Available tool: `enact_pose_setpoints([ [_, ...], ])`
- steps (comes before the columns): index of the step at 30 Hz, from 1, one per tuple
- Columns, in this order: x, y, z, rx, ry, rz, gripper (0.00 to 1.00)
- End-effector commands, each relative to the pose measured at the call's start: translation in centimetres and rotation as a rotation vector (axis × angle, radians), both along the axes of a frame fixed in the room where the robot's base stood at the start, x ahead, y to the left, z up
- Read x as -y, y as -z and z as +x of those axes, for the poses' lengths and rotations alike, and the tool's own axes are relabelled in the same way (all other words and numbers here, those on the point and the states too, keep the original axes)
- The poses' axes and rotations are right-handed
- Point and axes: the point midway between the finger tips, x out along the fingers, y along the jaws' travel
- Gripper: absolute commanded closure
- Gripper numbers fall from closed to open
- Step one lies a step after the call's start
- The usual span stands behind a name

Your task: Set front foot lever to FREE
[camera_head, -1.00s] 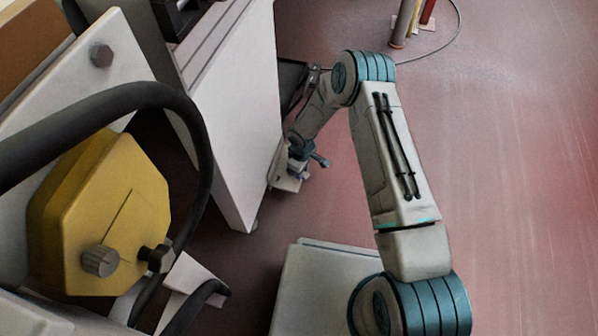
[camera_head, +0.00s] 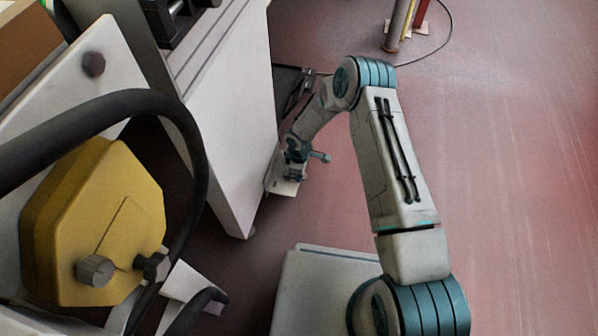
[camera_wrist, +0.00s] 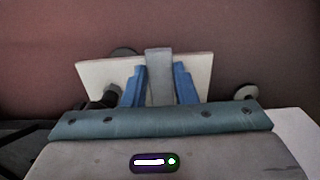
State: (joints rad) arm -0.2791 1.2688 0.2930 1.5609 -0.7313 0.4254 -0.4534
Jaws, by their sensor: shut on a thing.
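In the wrist view, my gripper (camera_wrist: 160,88) has its two blue fingers closed on either side of a grey upright bar, the foot lever (camera_wrist: 159,66). The lever stands in front of a pale plate (camera_wrist: 100,70). In the head view, my gripper (camera_head: 293,172) is low down beside the bottom edge of the white cabinet, and the pale plate (camera_head: 284,187) shows just below it. The lever itself is hidden there behind my gripper. No FREE marking can be read in either view.
The white cabinet (camera_head: 225,130) stands left of my arm. A yellow housing (camera_head: 95,220) with a knob and a thick black hose (camera_head: 195,130) fill the left foreground. Posts (camera_head: 400,25) and a cable stand at the back. The red floor on the right is clear.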

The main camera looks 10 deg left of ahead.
Motion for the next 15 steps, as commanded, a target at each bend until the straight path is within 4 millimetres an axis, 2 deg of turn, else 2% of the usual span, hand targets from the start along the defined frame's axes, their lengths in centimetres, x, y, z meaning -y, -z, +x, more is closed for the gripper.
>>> enact_pose_setpoints([
  [2,-0.02,-0.09,0.17,0.004,-0.002,0.001,0.98],
  [3,-0.02,-0.09,0.17,0.004,-0.002,0.001,0.69],
  [5,-0.02,-0.08,0.16,0.004,-0.002,0.001,0.53],
  [15,-0.05,-0.40,0.06,0.002,-0.001,0.001,0.53],
])
